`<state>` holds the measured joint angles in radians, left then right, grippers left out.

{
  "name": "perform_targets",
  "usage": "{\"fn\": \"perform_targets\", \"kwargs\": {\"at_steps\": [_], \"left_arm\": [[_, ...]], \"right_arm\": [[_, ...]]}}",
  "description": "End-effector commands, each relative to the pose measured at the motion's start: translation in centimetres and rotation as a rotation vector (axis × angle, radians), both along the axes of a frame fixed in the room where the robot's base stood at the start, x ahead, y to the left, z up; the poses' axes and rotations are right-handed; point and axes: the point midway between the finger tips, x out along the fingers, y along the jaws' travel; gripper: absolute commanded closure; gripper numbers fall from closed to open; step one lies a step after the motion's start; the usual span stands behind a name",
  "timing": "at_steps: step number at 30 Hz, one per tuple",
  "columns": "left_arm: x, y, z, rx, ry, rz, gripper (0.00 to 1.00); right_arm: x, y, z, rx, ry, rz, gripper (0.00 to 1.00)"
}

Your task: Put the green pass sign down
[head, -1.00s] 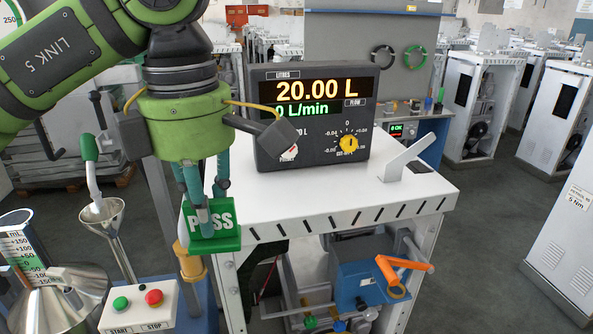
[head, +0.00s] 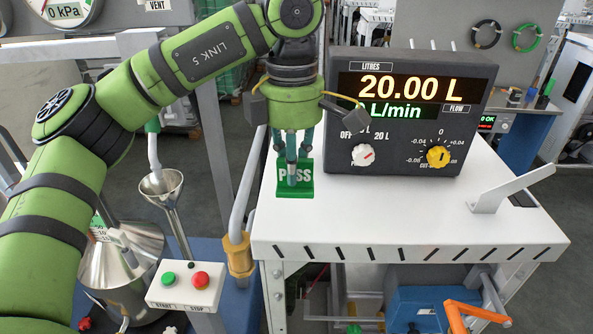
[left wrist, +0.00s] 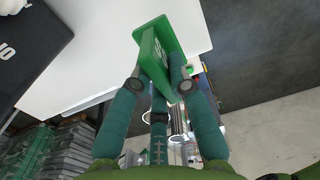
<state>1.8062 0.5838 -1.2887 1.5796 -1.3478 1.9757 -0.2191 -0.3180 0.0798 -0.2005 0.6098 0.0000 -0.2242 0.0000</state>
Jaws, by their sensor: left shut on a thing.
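The green pass sign (head: 306,186) is in my left gripper (head: 292,172), over the left part of the white bench top (head: 400,214). It is upright, its white lettering facing me and partly covered by a finger. In the left wrist view the sign (left wrist: 151,52) sits between the fingers of the left gripper (left wrist: 160,85), with its flat base plate towards the white top. I cannot tell whether its base touches the top. My right gripper is in neither current view.
A black display box (head: 410,140) reading 20.00 L stands just right of the sign. A white angled bracket (head: 505,190) is farther right. The bench's front is clear. A start/stop button box (head: 185,286) and a metal funnel (head: 161,185) are at left.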

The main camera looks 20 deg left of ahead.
Motion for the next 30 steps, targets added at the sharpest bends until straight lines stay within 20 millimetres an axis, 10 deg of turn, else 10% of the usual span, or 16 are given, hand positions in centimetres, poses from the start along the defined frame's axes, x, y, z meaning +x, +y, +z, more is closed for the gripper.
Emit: {"fn": "perform_targets", "kwargs": {"at_steps": [9, 27, 28, 30], "left_arm": [[1.7, 0.7, -2.3, 0.003, 0.002, 0.0, 1.0], [1.7, 0.5, -5.6, 0.0, -0.002, -0.001, 1.0], [1.7, 0.5, -5.4, 0.0, -0.002, -0.001, 0.7], [1.7, 0.5, -5.3, 0.0, -0.002, -0.001, 0.58]], "right_arm": [[3.2, 0.7, 2.2, 0.012, -0.054, 0.0, 0.42], [1.7, 0.0, 2.5, 0.002, -0.026, 0.001, 0.42], [1.7, 0.0, 2.7, 0.001, -0.026, 0.0, 0.42], [1.7, -0.1, 2.7, 0.001, -0.026, 0.0, 0.42]]}}
